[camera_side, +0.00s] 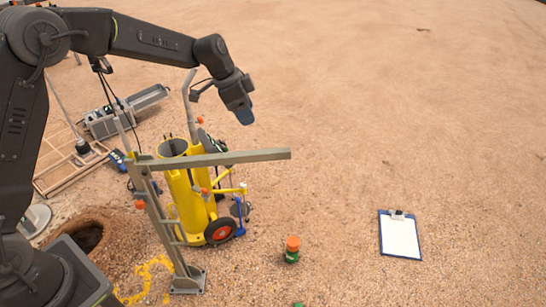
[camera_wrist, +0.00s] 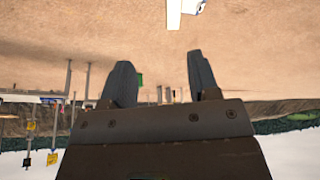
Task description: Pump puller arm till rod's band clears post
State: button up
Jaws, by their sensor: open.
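My gripper (camera_side: 242,112) is raised in the air, above and right of a grey steel frame, touching nothing. In the wrist view my gripper (camera_wrist: 162,82) has its two dark fingers apart with nothing between them. The frame has a leaning post (camera_side: 165,232) on a foot plate. A long grey bar (camera_side: 225,157), which looks like the puller arm, lies almost level across its top and reaches right. A small orange piece (camera_side: 139,204) sits beside the post. I cannot tell for certain which part is the rod or its band.
A yellow wheeled cylinder unit (camera_side: 185,195) stands behind the frame. A hole (camera_side: 88,238) lies at left. An orange-capped green jar (camera_side: 292,249) and a clipboard (camera_side: 400,236) lie on the right. Grey equipment (camera_side: 125,115) is at back left. Sandy ground at right is mostly clear.

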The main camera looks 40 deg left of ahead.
jog(key=m, duration=0.1)
send_near(270, 151)
jog(key=shift+h, duration=0.3)
jog(key=x, duration=1.2)
jog(key=shift+a+f, duration=0.2)
jog(key=shift+f, duration=0.15)
jog(key=shift+c, duration=0.4)
grip_shut()
